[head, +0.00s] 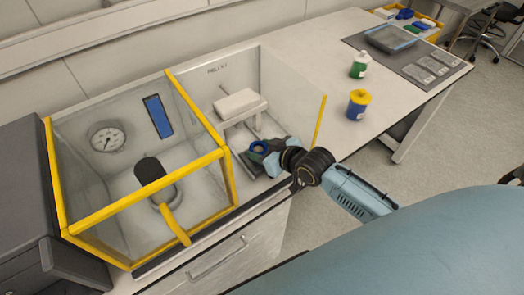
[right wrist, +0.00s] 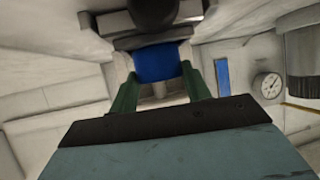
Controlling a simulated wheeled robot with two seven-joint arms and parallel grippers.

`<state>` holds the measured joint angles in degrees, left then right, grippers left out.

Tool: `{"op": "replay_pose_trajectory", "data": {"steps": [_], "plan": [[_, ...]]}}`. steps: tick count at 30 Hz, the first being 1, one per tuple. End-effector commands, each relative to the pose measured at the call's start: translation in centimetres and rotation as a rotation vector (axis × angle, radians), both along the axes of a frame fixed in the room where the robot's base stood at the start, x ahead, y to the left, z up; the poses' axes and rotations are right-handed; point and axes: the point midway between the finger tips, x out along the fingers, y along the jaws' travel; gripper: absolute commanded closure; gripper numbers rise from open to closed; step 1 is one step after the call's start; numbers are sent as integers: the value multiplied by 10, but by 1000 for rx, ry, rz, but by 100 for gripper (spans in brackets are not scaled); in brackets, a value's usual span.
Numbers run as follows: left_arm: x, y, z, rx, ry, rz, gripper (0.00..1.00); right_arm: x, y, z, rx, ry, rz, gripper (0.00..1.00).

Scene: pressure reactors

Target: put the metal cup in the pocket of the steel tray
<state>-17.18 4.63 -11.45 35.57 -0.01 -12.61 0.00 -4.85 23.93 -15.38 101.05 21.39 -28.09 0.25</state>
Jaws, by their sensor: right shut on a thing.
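My right gripper (head: 263,153) reaches from the right into the open bay beside the yellow-framed case. It is shut on a small round cup with a blue ring (head: 258,146), which I take to be the metal cup. In the right wrist view the blue cup (right wrist: 157,63) sits between the green fingers, below a dark cylinder and a grey plate. A dark flat piece (head: 244,166), perhaps the steel tray, lies under and beside the gripper. The gripper partly covers it, and its pocket cannot be made out. My left gripper is not in view.
The yellow-framed case (head: 221,154) with a gauge (head: 107,138) stands left of the gripper. A white block (head: 237,102) on a stand is behind it. A green bottle (head: 359,66) and a yellow-lidded blue jar (head: 357,105) stand on the bench to the right.

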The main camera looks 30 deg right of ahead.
Motion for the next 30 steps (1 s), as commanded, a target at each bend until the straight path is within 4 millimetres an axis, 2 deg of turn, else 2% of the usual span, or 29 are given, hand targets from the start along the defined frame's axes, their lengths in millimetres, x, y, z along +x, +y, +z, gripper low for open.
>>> {"op": "replay_pose_trajectory", "data": {"steps": [13,14,18,30], "plan": [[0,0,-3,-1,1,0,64,1,0,-9,0,-3,0,79],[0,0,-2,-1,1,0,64,0,0,-9,-1,-1,0,50],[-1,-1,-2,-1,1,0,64,0,0,-9,-1,-1,0,31],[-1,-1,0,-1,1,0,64,-4,-1,-3,-1,0,0,30]]}}
